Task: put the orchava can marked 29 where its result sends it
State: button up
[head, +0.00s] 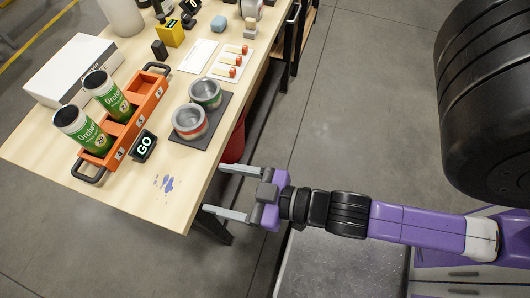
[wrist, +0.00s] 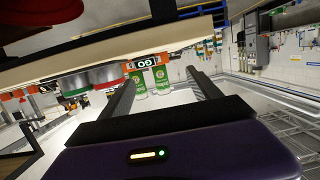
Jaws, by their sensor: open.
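Two green-and-white Orchava cans with dark tops stand in an orange carrier (head: 133,128) on the table, the near can (head: 80,128) at its front end and the far can (head: 107,95) behind it. Their marks are too small to read surely, so I cannot tell which is 29. They also show in the wrist view (wrist: 138,84), between the finger lines. My gripper (head: 212,189) is open and empty, off the table's right edge, with its fingers pointing left. A black GO sign (head: 145,145) stands beside the carrier.
A dark mat (head: 213,126) holds two open metal pots, one red-banded (head: 189,122) and one green-banded (head: 205,93). A white box (head: 84,68) lies behind the carrier. White cards (head: 199,56) and a yellow block (head: 170,33) are farther back. The front right tabletop is clear except for purple smudges.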

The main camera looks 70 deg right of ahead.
jog(key=d+r+v, duration=0.1)
jog(key=v, duration=1)
jog(key=shift+w+d+m+g+h, duration=0.15)
jog(key=shift+d+m+g+h, duration=0.15)
jog(key=shift+d, duration=0.1)
dwell(0.4)
